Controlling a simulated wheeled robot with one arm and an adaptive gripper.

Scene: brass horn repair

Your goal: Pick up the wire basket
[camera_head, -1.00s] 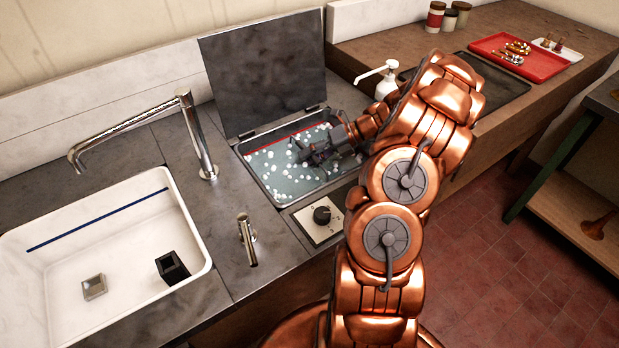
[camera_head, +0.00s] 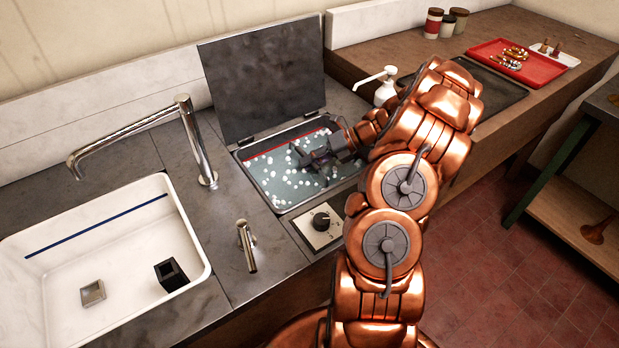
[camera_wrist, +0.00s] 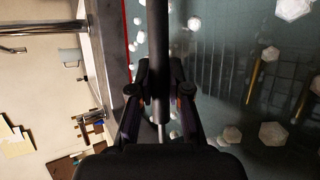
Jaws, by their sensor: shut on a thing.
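My gripper (camera_head: 318,160) is over the open liquid-filled tank (camera_head: 286,207) in the head view. In the wrist view my gripper (camera_wrist: 161,88) is shut on a thin dark bar, which appears to be the handle of the wire basket. Thin upright wires of the wire basket (camera_wrist: 222,75) show dimly in the grey-green liquid to the right of the bar. Brass-coloured rods (camera_wrist: 255,78) show among them. The basket's lower part is hidden by the liquid and white foam, and I cannot make out the basket in the head view.
The tank's dark lid (camera_head: 265,78) stands open behind it. A white sink (camera_head: 120,218) with a tall tap (camera_head: 198,145) is at left, a control knob (camera_head: 321,221) in front. A white pump bottle (camera_head: 385,92) and red tray (camera_head: 540,68) are to the right.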

